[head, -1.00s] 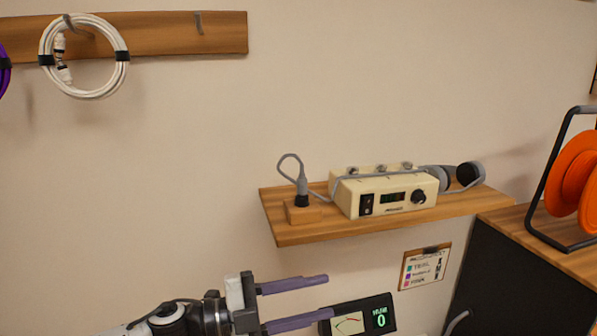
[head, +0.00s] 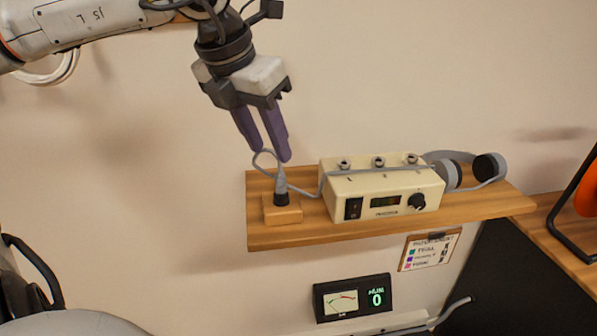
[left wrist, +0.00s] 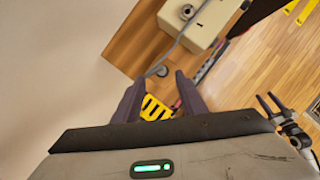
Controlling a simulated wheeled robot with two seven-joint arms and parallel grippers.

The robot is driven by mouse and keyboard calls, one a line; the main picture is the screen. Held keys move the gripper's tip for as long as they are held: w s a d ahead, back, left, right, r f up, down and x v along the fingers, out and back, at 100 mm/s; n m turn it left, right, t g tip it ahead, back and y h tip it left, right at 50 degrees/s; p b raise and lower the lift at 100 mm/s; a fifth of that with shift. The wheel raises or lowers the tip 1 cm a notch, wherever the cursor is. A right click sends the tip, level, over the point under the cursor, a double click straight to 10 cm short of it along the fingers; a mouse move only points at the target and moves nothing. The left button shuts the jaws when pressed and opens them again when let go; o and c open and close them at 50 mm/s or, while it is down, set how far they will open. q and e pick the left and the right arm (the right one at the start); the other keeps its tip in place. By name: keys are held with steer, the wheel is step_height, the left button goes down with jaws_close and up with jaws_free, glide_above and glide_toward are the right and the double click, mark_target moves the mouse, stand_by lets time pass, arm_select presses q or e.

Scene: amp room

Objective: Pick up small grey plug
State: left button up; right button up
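The small grey plug (head: 281,182) stands upright in a black socket on a small wooden block (head: 283,214) at the left end of the wall shelf. Its grey cable loops above it and runs right over the cream box. My left gripper (head: 271,154) has its purple fingers apart and empty, pointing down just above the plug, near the cable loop. In the left wrist view the cable and plug (left wrist: 160,70) show small between and beyond the open fingertips. My right gripper (left wrist: 268,97) appears low at the right of that view, fingers apart and empty; it is away from the plug.
The cream box (head: 385,187) with knobs stands right of the block, with grey headphones (head: 487,168) beyond it. The shelf (head: 330,229) juts from the wall. A meter display (head: 352,297) and clipboard (head: 430,249) are below. The wall left of the shelf is clear.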

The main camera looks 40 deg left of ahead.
mark_target(279, 172)
arm_select(q)
steer(key=f, duration=0.3)
steer(key=shift+w+a+f, duration=0.1)
steer(key=shift+w+f, duration=0.05)
steer(key=shift+w, duration=0.1)
steer(key=shift+w+f+p, duration=0.25)
steer(key=shift+f+p, duration=0.05)
steer(key=shift+f, duration=0.2)
steer(key=x, duration=0.4)
steer(key=shift+w+p, duration=0.2)
steer(key=shift+p, duration=0.2)
arm_select(e)
steer(key=shift+s+a+r, duration=0.1)
steer(key=shift+s+r, duration=0.1)
steer(key=shift+s, duration=0.35)
steer(key=shift+s+r, duration=0.15)
steer(key=shift+s, duration=0.35)
arm_select(q)
jaws_close()
arm_select(e)
steer(key=shift+s+f, duration=0.1)
steer(key=shift+s, duration=0.15)
